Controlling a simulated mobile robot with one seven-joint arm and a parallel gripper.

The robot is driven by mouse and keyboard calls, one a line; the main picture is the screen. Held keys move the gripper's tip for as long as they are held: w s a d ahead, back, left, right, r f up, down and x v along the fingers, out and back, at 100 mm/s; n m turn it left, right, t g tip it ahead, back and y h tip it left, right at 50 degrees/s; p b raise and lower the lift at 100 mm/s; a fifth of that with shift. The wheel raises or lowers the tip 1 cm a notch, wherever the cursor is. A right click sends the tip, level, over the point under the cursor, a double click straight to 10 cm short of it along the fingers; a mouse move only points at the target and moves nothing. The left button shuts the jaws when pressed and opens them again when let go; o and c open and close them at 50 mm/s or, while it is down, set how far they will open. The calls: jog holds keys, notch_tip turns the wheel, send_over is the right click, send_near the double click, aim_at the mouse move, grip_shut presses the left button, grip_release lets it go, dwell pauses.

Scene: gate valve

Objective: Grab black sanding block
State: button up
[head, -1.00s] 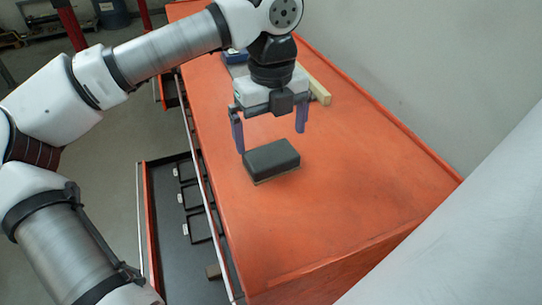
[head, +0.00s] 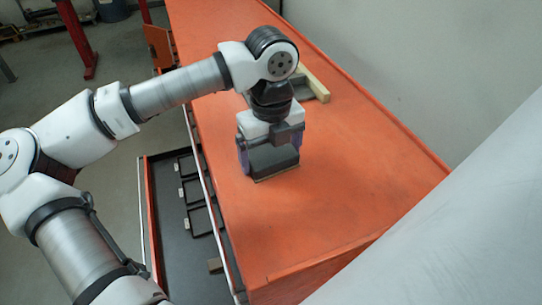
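The black sanding block (head: 274,160) lies flat on the orange top of the tool cabinet (head: 340,185), with a thin lighter layer along its bottom edge. My gripper (head: 270,155) points straight down over it. Its two bluish fingers stand on either side of the block, one at its left end and one at its right end. The fingers look spread about as wide as before, and I see no clear closing on the block. The gripper's palm hides part of the block's top and far side.
Behind the gripper, a wooden strip (head: 315,84) and a grey item (head: 300,88) lie on the cabinet top. Open drawers (head: 172,210) stick out at the left. A wall rises at the right. The cabinet top right of the block is clear.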

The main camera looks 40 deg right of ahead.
jog(key=shift+c, duration=1.2)
